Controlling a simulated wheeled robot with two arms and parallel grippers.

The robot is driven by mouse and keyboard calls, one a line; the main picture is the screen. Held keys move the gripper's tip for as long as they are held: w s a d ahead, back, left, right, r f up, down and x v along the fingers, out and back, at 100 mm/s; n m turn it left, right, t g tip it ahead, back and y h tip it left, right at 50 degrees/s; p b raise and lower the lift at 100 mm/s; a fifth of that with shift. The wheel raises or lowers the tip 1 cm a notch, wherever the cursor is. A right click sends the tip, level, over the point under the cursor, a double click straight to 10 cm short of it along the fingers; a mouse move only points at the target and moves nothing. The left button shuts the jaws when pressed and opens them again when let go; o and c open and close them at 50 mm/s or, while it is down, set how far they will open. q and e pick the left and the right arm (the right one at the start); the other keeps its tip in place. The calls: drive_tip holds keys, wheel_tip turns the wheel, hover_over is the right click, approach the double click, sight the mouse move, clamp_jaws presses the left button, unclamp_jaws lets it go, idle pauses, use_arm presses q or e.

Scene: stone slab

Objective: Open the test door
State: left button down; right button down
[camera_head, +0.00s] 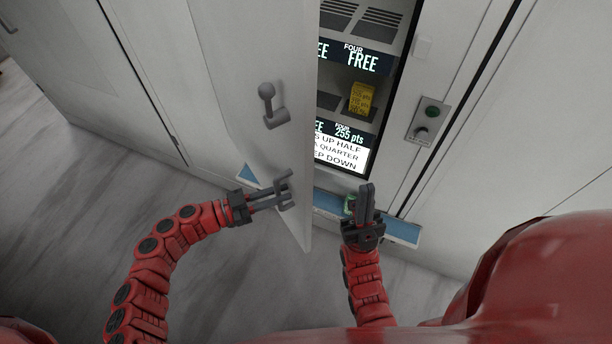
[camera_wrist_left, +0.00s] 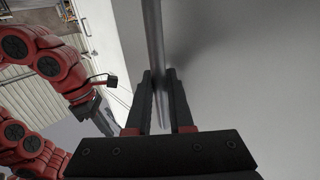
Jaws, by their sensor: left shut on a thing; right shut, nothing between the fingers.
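The test door (camera_head: 245,60) is a light grey panel. It stands ajar, with a lit interior showing to the right of its free edge. A lever with a round knob (camera_head: 268,100) is on its face. Lower on the door is a grey bar handle (camera_head: 285,178), which also shows in the left wrist view (camera_wrist_left: 154,30). My left gripper (camera_head: 279,195) has its fingers (camera_wrist_left: 160,100) around this bar and is shut on it. My right gripper (camera_head: 366,190) is shut and empty, to the right of the door's edge, in front of the opening's lower part.
Inside the opening are lit price signs (camera_head: 362,60), a yellow box (camera_head: 361,98) and a white notice (camera_head: 342,152). A panel with a green button (camera_head: 432,112) is on the frame at right. A blue strip (camera_head: 400,230) runs below. Grey floor (camera_head: 70,220) is clear at left.

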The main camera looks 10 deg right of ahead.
use_arm(q)
drive_tip(key=s+a, duration=0.2)
drive_tip(key=a, duration=0.6)
drive_tip(key=shift+g, duration=0.3)
drive_tip(key=c, duration=0.8)
unclamp_jaws()
drive_tip(key=s+a+b, duration=0.1)
drive_tip(key=a+b, duration=0.4)
drive_tip(key=a, duration=0.6)
drive_tip(key=shift+s+a, duration=0.4)
